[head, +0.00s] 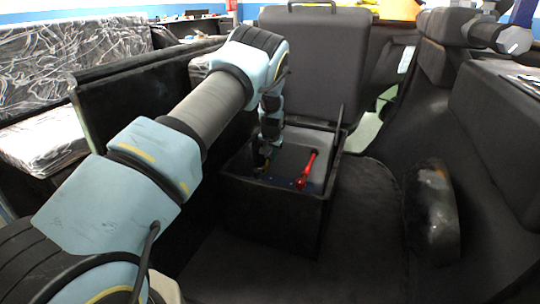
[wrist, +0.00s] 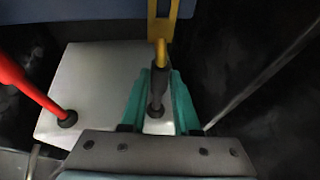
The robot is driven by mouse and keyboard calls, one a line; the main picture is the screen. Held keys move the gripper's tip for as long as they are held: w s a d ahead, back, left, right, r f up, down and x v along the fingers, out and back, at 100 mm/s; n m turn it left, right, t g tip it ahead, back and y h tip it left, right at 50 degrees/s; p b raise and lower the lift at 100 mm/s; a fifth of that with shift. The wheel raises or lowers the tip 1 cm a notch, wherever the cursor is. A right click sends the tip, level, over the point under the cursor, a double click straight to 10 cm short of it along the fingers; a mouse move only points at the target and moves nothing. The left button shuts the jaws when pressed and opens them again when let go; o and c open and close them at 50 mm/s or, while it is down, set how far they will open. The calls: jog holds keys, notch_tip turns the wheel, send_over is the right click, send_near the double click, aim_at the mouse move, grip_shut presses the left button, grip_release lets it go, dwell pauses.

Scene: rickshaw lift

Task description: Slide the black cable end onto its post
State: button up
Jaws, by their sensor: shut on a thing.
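In the wrist view, my gripper (wrist: 162,76) has its teal fingers on both sides of the dark cable end (wrist: 158,88), shut on it. A yellow piece shows just above the cable end. The cable end's dark lower part is over the right side of the pale battery top (wrist: 90,75). The post beneath it is hidden, so I cannot tell whether the end is around it. In the head view, my gripper (head: 264,156) is down inside the open black box, and the cable end is too small and dark to make out.
A red cable (wrist: 28,88) meets the battery top at a dark round foot on the left; it also shows in the head view (head: 307,171). The walls of the black box (head: 262,214) stand close around my gripper.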

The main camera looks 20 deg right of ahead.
grip_shut()
dwell(0.8)
jog(key=s+a, duration=0.3)
jog(key=shift+s+a, duration=0.25)
jog(key=shift+s, duration=0.1)
jog(key=shift+s+f, duration=0.1)
jog(key=o, duration=0.8)
grip_release()
jog(key=shift+a, duration=0.1)
jog(key=shift+c, duration=0.2)
jog(key=v, duration=1.1)
